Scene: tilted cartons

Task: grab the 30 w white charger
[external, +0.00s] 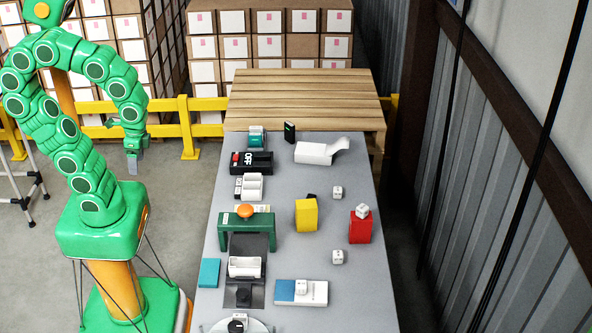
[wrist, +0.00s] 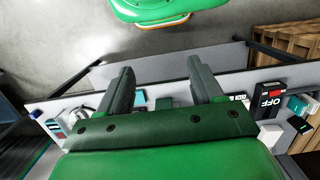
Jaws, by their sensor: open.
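Several small white cubes that look like chargers are on the grey table. One (external: 361,212) sits on a red box, one (external: 338,257) is nearer, and one (external: 302,287) is on a blue-and-white box. Their markings are too small to read, so I cannot tell which is 30 W. My gripper (external: 133,160) hangs left of the table, pointing down, well apart from all of them. In the wrist view my gripper (wrist: 162,72) is open with nothing between its fingers.
A red box (external: 360,231), a yellow box (external: 306,216), a green stand with an orange button (external: 246,211) and a black OFF box (external: 252,163) stand on the table (external: 285,258). A yellow rail (external: 190,120) and a wooden pallet (external: 305,95) are behind.

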